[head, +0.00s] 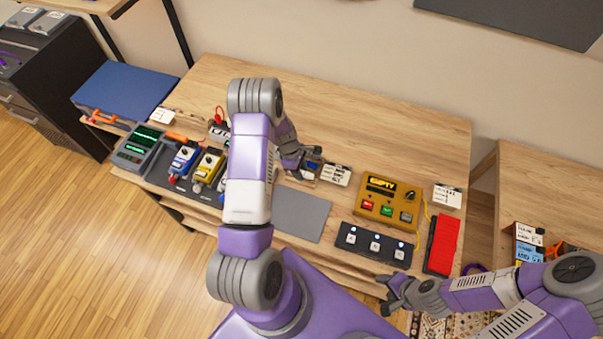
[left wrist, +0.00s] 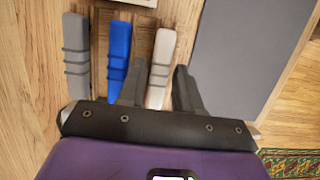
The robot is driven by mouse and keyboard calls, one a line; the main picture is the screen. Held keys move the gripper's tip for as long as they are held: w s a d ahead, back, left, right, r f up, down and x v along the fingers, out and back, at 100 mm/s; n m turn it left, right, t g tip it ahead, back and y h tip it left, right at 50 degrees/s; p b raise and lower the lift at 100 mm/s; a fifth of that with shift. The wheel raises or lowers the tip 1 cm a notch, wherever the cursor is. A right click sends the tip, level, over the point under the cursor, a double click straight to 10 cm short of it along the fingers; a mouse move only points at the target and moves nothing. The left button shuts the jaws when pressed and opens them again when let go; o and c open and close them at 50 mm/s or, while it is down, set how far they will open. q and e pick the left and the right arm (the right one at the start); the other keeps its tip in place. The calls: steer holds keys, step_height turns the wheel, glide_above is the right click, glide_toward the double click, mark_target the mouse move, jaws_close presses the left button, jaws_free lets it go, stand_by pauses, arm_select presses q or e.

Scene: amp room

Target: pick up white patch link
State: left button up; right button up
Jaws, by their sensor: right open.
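The white patch link (left wrist: 163,45) lies on a darker wooden piece (left wrist: 146,32) in the left wrist view, right of a blue link (left wrist: 118,50) and a grey link (left wrist: 76,58). My left gripper (left wrist: 160,64) is open, with one finger on each side of the white link; I cannot tell how far above it the fingertips are. In the head view my left gripper (head: 303,162) is low over the table beside the blue link (head: 314,165), and the white link is not clearly visible there. My right gripper (head: 391,296) is open and empty near the table's front right.
A grey mat (head: 302,214) lies on the table (head: 340,114). A yellow box (head: 388,200) and a black footswitch (head: 372,241) stand right of it, then a red strip (head: 443,245). Several pedals, including a yellow one (head: 208,165), stand left of my left arm. The table's back is clear.

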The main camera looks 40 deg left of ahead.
arm_select(q)
steer(key=shift+f+b, duration=0.25)
steer(key=shift+b, duration=0.05)
stand_by(0.5)
jaws_close()
